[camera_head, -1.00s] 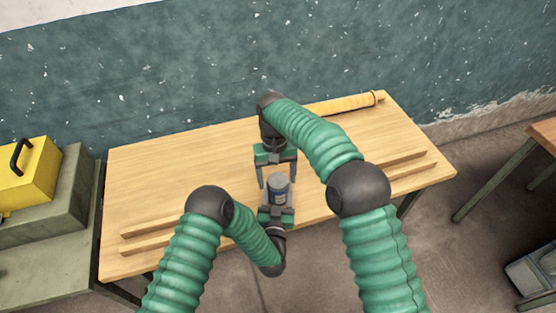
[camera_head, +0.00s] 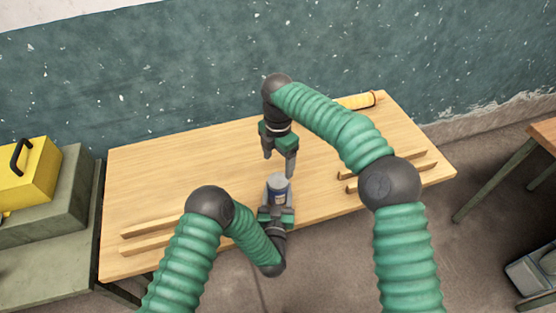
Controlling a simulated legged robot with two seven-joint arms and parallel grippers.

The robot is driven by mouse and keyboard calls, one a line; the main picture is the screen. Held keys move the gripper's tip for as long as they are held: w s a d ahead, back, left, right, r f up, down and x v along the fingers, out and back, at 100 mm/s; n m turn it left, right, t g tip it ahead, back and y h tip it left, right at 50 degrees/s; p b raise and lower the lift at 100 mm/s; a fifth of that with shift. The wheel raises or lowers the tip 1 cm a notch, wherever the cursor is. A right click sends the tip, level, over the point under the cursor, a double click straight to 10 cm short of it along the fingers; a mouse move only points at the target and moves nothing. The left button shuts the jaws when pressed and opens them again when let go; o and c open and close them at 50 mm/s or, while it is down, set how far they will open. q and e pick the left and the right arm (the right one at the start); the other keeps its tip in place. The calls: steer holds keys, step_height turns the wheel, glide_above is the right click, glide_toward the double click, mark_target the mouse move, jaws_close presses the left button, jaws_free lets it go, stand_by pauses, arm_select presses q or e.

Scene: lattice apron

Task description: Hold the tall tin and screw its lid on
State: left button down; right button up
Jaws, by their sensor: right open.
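The tall tin (camera_head: 279,196) stands upright near the front edge of the table, with a blue and white label and a flat grey top that looks like its lid (camera_head: 278,180). My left gripper (camera_head: 277,210) reaches in from the front and is shut on the tin's lower body; its fingertips are partly hidden. My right gripper (camera_head: 280,166) is open and empty, pointing down just above and behind the tin, apart from it. Whether the lid is tight cannot be seen.
The wooden table (camera_head: 190,180) is largely clear to the left and behind. Wooden strips (camera_head: 150,236) lie at the front left, and more strips (camera_head: 400,166) on the right. A yellow roll (camera_head: 357,101) lies at the back right. A yellow case (camera_head: 28,172) stands on the left bench.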

mark_target(278, 180)
steer(key=shift+f, duration=0.1)
step_height(278, 180, down, 8)
steer(key=shift+r, duration=0.1)
stand_by(0.3)
steer(key=shift+c, duration=0.3)
